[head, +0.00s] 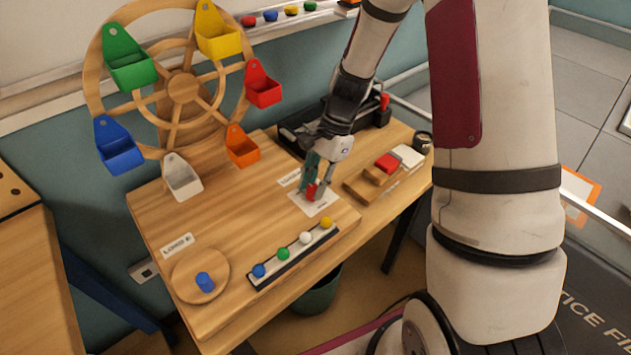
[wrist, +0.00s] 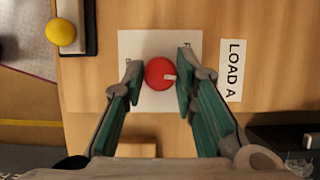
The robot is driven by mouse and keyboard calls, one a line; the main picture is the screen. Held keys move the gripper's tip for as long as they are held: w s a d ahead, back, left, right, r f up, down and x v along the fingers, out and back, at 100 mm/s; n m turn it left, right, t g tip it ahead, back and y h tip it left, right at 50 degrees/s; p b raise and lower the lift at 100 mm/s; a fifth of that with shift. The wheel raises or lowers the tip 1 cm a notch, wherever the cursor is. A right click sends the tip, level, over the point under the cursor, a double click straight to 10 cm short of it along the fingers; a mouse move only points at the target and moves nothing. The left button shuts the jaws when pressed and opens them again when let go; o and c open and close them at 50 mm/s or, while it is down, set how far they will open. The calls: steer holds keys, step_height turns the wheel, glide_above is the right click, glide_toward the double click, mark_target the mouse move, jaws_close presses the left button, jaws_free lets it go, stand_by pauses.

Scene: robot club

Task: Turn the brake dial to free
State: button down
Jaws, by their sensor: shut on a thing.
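The brake dial is a round red knob (wrist: 160,72) with a small white mark on its right side in the wrist view. It sits on a white card (wrist: 158,42), whose small lettering at left and right I cannot read. In the head view the red dial (head: 311,193) is partly hidden by my fingers, and the white card (head: 322,206) shows beneath them. My gripper (wrist: 157,76) points down over the card, with one green-padded finger on each side of the dial. It is shut on the dial.
A wooden wheel (head: 183,88) with colored buckets stands behind. A strip (head: 265,277) with several colored balls and a round wooden plate (head: 190,285) with a blue cylinder (head: 205,282) lie left. A wooden block (head: 365,187) and a black tray (head: 300,135) are nearby.

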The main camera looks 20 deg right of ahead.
steer(key=n+g, duration=0.1)
steer(key=n, duration=0.3)
steer(key=shift+w+n+h, duration=0.15)
steer(key=shift+n+h, duration=0.15)
steer(key=shift+h, duration=0.1)
steer(key=n+g+h, duration=0.1)
steer(key=n, duration=0.3)
steer(key=shift+a+p, duration=0.15)
steer(key=shift+p, duration=0.2)
steer(key=shift+n+g, duration=0.3)
steer(key=c, duration=1.3)
jaws_free()
steer(key=v, duration=1.2)
steer(key=shift+a, duration=0.15)
steer(key=shift+r, duration=0.15)
